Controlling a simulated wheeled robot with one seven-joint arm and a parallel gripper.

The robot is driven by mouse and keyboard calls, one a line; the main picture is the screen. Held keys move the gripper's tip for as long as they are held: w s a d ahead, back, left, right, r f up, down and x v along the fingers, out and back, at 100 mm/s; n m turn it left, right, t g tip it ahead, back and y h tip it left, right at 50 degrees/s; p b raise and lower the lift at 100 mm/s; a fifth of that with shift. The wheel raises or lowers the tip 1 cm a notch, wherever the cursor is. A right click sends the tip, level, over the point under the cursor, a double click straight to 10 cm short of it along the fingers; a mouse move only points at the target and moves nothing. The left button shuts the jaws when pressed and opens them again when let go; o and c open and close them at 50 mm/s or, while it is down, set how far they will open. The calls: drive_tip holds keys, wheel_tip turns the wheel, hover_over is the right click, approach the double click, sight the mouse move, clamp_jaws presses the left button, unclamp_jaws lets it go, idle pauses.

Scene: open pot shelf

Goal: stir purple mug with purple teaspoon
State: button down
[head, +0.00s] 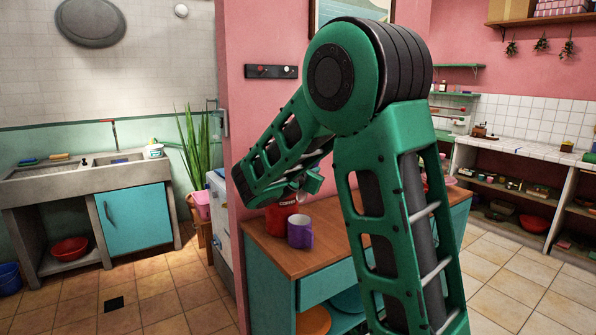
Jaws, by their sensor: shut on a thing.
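The purple mug (300,232) stands upright on the wooden top of the teal cabinet (336,242), close to its left end. My gripper (308,186) is above the mug, small and partly hidden by my own arm. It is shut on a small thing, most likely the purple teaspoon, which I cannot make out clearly. I cannot tell whether the spoon reaches into the mug.
A red canister (280,216) stands right behind the mug, to its left. The pink wall (262,110) rises beside the cabinet top. My arm hides much of the cabinet's right part. The countertop in front of the mug is clear.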

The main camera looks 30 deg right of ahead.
wheel_tip(320, 180, down, 14)
drive_tip(key=shift+w+a+r, duration=0.15)
drive_tip(key=shift+a, duration=0.2)
idle(1.6)
idle(0.4)
